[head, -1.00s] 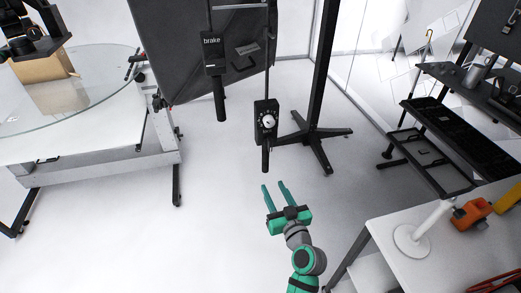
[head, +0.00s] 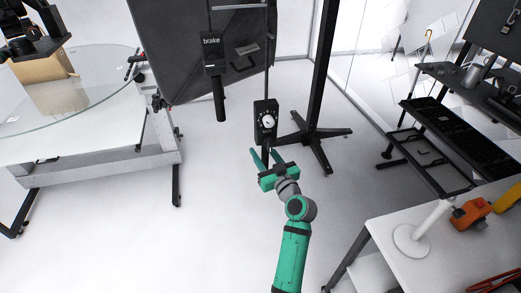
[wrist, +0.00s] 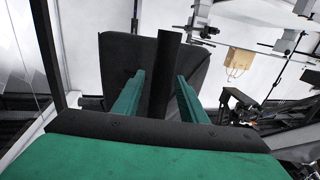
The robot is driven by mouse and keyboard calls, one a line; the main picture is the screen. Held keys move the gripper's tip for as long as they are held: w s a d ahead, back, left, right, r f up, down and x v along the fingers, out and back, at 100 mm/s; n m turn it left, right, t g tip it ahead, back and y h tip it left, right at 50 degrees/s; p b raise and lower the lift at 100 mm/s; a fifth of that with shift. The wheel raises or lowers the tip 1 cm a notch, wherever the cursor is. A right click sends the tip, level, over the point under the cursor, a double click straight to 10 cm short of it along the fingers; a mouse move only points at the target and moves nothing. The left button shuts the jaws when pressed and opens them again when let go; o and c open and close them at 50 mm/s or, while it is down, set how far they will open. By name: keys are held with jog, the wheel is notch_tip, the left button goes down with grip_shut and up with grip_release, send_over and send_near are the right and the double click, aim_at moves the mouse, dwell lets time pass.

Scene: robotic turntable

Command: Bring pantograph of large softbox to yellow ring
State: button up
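The large softbox is a dark grey panel (head: 175,40) at the top of the head view, and its dark surface also shows in the wrist view (wrist: 122,62). A black control box with a white dial (head: 265,119) hangs on a thin rod; I cannot tell whether this is the pantograph. Its handle points down towards my green gripper (head: 265,160). In the wrist view a black handle (wrist: 162,75) stands between the two green fingers, with a gap on each side. My gripper is open. I cannot make out a yellow ring.
A second black handle marked "brake" (head: 213,57) hangs to the left. A black stand (head: 313,135) is behind the dial box. A glass-topped turntable (head: 100,100) fills the left, and a white table (head: 385,245) and dark shelves (head: 440,115) the right. The floor between is clear.

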jog(key=shift+x, duration=0.9)
